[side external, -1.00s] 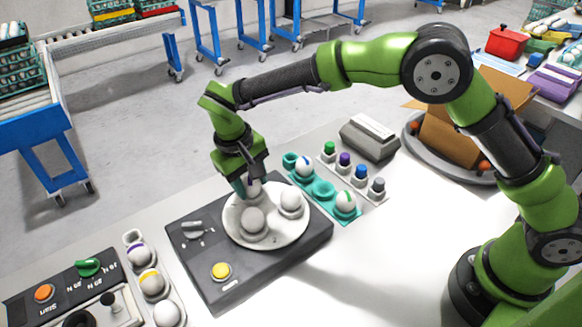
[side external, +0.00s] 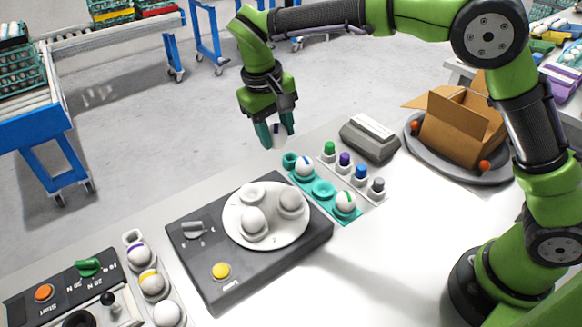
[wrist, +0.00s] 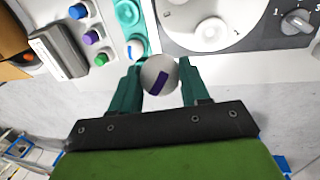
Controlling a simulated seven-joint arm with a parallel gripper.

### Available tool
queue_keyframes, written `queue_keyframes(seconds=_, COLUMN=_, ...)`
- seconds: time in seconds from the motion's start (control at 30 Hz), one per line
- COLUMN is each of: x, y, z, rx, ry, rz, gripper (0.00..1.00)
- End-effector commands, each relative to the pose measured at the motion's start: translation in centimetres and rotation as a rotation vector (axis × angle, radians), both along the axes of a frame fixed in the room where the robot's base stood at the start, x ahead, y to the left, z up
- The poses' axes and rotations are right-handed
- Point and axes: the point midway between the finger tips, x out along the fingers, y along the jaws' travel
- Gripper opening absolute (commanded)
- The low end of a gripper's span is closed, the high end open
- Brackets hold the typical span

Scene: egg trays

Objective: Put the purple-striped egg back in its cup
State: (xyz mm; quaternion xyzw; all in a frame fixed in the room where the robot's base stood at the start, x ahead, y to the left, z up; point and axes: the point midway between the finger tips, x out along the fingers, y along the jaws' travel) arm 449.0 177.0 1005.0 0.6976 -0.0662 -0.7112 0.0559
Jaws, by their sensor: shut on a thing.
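My gripper (side external: 275,132) is shut on a white egg with a purple stripe (side external: 278,140), raised in the air behind the teal tray. In the wrist view the purple-striped egg (wrist: 159,75) sits between the two teal fingers. The teal tray (side external: 334,195) has a cup at its far left end (side external: 290,158) and another cup (side external: 322,188), both empty. Between them stands a blue-striped egg (side external: 304,167); a green-striped egg (side external: 346,201) stands at the near end.
A round white plate (side external: 272,239) on a dark box holds two white eggs and an empty cup. Green, purple, blue and grey knobs (side external: 345,159) stand beside the teal tray. A left-hand tray (side external: 128,235) holds another purple-striped egg. A grey device (side external: 369,140) stands behind.

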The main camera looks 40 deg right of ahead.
Motion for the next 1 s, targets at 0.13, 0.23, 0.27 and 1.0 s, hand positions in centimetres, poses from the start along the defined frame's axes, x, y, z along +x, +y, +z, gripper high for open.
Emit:
queue_keyframes(seconds=0.13, x=-1.8, y=-5.1, z=-2.2, rx=-0.003, ry=0.017, rz=-0.009, gripper=0.35)
queue_keyframes(seconds=0.23, x=-3.1, y=-7.4, z=-3.9, rx=0.000, ry=0.020, rz=0.003, gripper=0.35)
queue_keyframes(seconds=0.27, x=-3.5, y=-8.0, z=-4.3, rx=0.001, ry=0.019, rz=0.007, gripper=0.35)
queue_keyframes(seconds=1.0, x=-5.1, y=-9.4, z=-11.5, rx=0.012, ry=-0.002, rz=0.076, gripper=0.35)
